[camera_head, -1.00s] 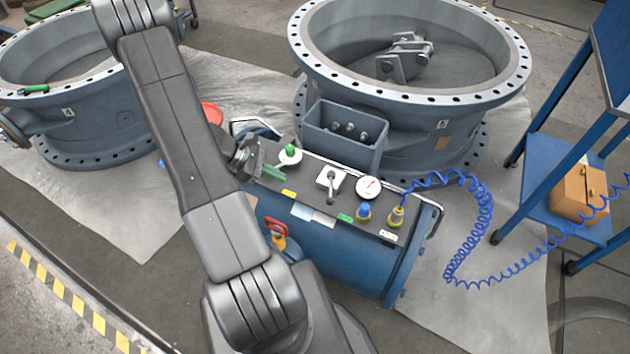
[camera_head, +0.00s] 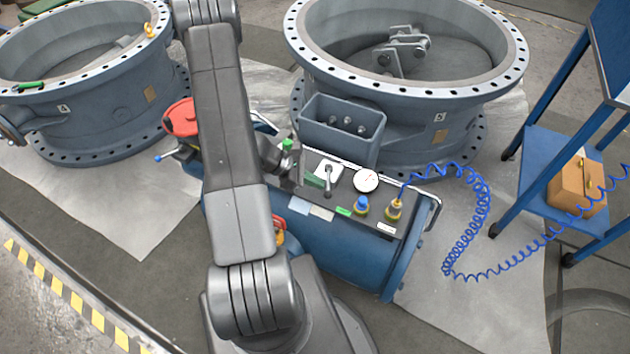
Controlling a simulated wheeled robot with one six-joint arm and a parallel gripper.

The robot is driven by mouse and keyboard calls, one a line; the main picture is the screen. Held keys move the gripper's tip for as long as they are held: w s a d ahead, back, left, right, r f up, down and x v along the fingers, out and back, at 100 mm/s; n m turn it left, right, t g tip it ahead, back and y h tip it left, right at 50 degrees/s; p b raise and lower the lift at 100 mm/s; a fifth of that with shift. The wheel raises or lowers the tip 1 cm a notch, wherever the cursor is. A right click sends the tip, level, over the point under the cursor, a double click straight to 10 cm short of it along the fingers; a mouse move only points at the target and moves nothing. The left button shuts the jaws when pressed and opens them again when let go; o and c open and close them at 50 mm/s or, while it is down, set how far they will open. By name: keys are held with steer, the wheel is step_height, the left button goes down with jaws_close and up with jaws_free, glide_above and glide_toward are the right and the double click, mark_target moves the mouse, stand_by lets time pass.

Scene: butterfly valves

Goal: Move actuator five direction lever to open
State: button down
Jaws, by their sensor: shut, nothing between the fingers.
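The direction lever (camera_head: 328,180) is a grey handle on a small white plate on the dark top panel of the blue actuator cylinder (camera_head: 335,250). Its handle points toward the front of the panel. My gripper (camera_head: 315,181), with green finger pads, is shut and empty just left of the lever. I cannot tell whether it touches the handle. My arm hides the left part of the actuator. The lever's labels are too small to read.
Right of the lever are a round white gauge (camera_head: 366,180), a blue knob (camera_head: 361,204) and a yellow fitting (camera_head: 394,210) with a coiled blue hose (camera_head: 468,225). A green knob (camera_head: 287,145) stands behind my gripper. Large valve bodies stand behind; a blue cart (camera_head: 560,185) is right.

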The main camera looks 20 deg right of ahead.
stand_by(0.3)
steer(key=shift+s+d+f+b, duration=0.15)
steer(key=shift+s+d+b, duration=0.35)
steer(key=shift+b, duration=0.5)
steer(key=shift+d+r, duration=0.1)
steer(key=shift+r, duration=0.15)
steer(key=shift+f, duration=0.1)
